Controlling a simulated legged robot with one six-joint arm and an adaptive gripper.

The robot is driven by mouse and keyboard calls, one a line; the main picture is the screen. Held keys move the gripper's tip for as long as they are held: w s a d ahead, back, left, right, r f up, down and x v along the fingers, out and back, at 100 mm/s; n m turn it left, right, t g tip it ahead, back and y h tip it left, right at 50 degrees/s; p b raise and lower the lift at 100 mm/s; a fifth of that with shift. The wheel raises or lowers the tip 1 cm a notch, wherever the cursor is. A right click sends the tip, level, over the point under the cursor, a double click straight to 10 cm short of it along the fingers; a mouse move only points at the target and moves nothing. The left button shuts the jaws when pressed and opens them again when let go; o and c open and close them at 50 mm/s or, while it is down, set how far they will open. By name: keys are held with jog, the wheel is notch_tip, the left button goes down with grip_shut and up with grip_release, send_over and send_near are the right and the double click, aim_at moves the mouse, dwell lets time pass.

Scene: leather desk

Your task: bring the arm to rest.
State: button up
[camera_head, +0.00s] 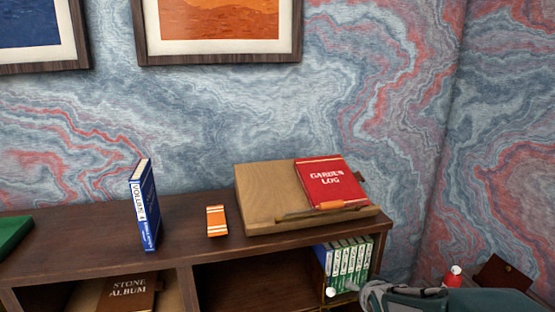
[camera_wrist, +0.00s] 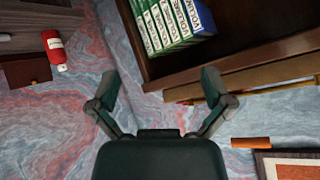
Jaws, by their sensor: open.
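My gripper (camera_head: 360,292) is at the lower right in the head view, in front of the shelf's right end, close to the row of green and blue volumes (camera_head: 345,262). In the wrist view its two fingers stand wide apart with nothing between them (camera_wrist: 160,92). The volumes (camera_wrist: 172,22) show beyond the fingertips in the wrist view, inside the dark shelf. I cannot tell how far the fingers are from the shelf's front edge. My arm reaches in from the right edge of the head view.
The shelf top (camera_head: 190,222) holds an upright blue book (camera_head: 146,208), an orange box (camera_head: 217,221), and a wooden slanted stand (camera_head: 262,195) with a red Garden Log (camera_head: 332,186). A brown Stone Album (camera_head: 127,294) lies in a lower compartment. A red bottle (camera_head: 454,276) is near my arm.

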jog(key=s+a+r+n+g, duration=0.1)
jog(key=s+r, duration=0.1)
jog(key=s, duration=0.6)
jog(key=s+a+r+n+g, duration=0.2)
jog(key=s+r, duration=0.1)
jog(key=s, duration=0.4)
jog(key=s+a+r+n+g, duration=0.1)
jog(key=s+r+n, duration=0.1)
jog(key=s, duration=0.6)
jog(key=shift+s+a+r+g+y, duration=0.3)
jog(key=shift+s+r+y, duration=0.05)
jog(key=shift+r+y, duration=0.1)
